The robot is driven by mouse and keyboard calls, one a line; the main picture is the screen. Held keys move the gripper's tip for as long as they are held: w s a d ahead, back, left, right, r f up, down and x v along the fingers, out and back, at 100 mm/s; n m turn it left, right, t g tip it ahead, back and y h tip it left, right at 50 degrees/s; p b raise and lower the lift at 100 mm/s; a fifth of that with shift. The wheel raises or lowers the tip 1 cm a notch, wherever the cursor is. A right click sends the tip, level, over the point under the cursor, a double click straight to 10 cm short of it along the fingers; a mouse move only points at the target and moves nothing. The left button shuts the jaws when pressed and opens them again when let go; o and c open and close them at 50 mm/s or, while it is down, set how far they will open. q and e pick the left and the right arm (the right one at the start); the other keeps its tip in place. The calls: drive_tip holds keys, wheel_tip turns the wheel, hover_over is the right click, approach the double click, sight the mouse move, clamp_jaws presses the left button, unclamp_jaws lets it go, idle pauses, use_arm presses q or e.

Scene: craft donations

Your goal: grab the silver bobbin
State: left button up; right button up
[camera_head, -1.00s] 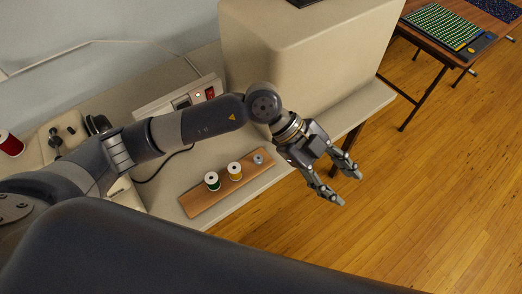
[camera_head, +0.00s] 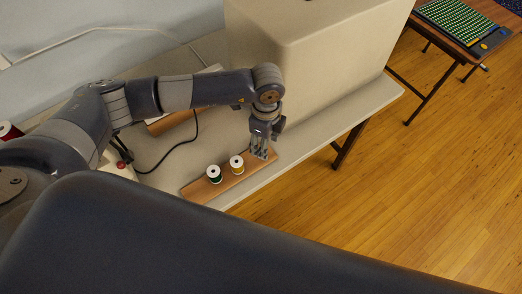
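My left gripper (camera_head: 262,155) points down at the tray's right end, right of the yellow spool. The silver bobbin is hidden at this moment, behind or between the gripper's fingers. I cannot tell whether the fingers are apart or closed on it. My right gripper is not in view.
A large beige box (camera_head: 325,45) stands just behind the gripper. A black cable (camera_head: 172,158) curves over the table (camera_head: 355,107) left of the tray. A red spool (camera_head: 9,131) shows at the far left. Wooden floor lies beyond the table's right edge.

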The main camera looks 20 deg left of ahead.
use_arm(q)
drive_tip(key=f, duration=0.2)
drive_tip(key=f+p, duration=0.1)
drive_tip(key=f, duration=0.1)
drive_tip(key=shift+a+f, duration=0.2)
drive_tip(key=shift+f, duration=0.2)
drive_tip(key=c, duration=0.7)
